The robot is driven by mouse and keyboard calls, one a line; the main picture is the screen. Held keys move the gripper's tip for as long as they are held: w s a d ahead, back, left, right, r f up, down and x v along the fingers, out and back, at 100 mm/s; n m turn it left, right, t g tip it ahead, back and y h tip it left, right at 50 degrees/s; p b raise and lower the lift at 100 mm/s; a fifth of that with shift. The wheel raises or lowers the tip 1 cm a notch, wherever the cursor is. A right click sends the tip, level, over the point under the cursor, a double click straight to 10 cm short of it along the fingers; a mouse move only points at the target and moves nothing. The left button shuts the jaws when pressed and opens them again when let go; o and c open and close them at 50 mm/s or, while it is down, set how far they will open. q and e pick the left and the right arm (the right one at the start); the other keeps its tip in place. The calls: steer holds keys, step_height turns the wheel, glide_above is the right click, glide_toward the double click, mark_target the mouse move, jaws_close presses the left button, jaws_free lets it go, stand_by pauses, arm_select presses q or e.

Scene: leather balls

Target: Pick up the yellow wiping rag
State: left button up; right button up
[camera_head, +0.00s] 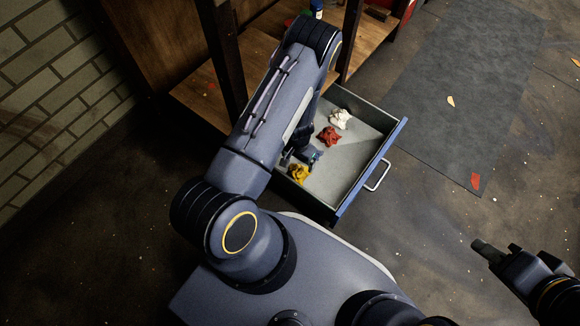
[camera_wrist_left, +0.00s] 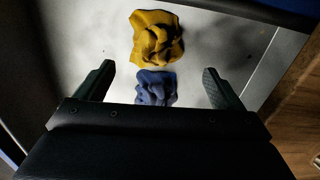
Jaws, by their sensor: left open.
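The yellow rag (camera_head: 298,173) lies crumpled in the near left corner of the open drawer (camera_head: 351,174). In the left wrist view the yellow rag (camera_wrist_left: 156,38) is at the top centre, beyond the fingertips. My left gripper (camera_wrist_left: 158,75) is open and empty, with one finger on each side of a crumpled blue rag (camera_wrist_left: 156,88) as seen from the wrist. In the head view my left arm partly hides the drawer's left side and its gripper. My right gripper (camera_head: 480,247) is at the lower right over the floor, far from the drawer; its jaws are unclear.
A red rag (camera_head: 329,137) and a white rag (camera_head: 340,118) lie farther back in the drawer. The blue rag (camera_head: 315,156) lies between red and yellow. The drawer walls and silver handle (camera_head: 379,175) border the space. A wooden shelf (camera_head: 372,32) stands behind.

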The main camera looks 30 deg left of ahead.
mark_target(298, 169)
arm_select(q)
steer(key=f+b, duration=0.1)
steer(key=f, duration=0.1)
steer(key=f+b, duration=0.1)
steer(key=f, duration=0.1)
steer(key=f+b, duration=0.2)
steer(key=f, duration=0.1)
steer(key=shift+s+d, duration=0.35)
steer(key=shift+d, duration=0.05)
steer(key=shift+f, duration=0.45)
steer(key=shift+c, duration=0.4)
steer(key=c, duration=1)
